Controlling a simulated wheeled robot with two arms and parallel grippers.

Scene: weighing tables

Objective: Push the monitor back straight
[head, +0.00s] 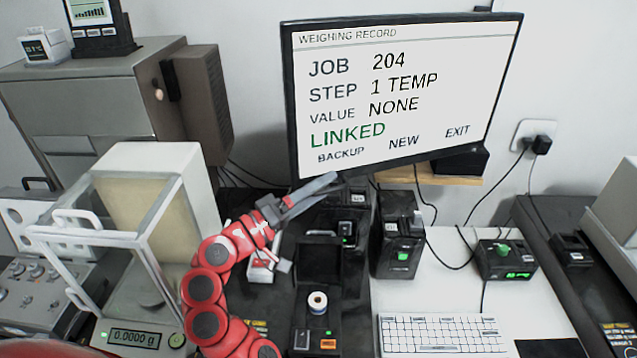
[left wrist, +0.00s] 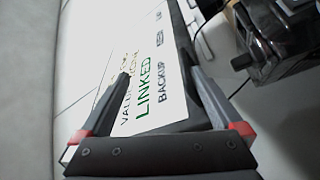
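The monitor (head: 400,95) is a large black-framed screen on the back wall side, showing a weighing record with "LINKED" in green. It looks turned at an angle, its left side taller than its right. My left gripper (head: 325,186) is at the monitor's lower left corner, its fingers pointing at the bottom edge. In the left wrist view, its two fingers (left wrist: 160,75) are spread apart with nothing held, and the monitor screen (left wrist: 150,95) shows between and beyond them. Whether a finger touches the frame I cannot tell. My right gripper is not in view.
Below the monitor stand black devices (head: 398,240) and a small wooden shelf (head: 430,177). A glass-walled balance (head: 135,160) is at the left, close to my arm. A white keyboard (head: 440,335) lies in front. Cables run to a wall socket (head: 532,138) at right.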

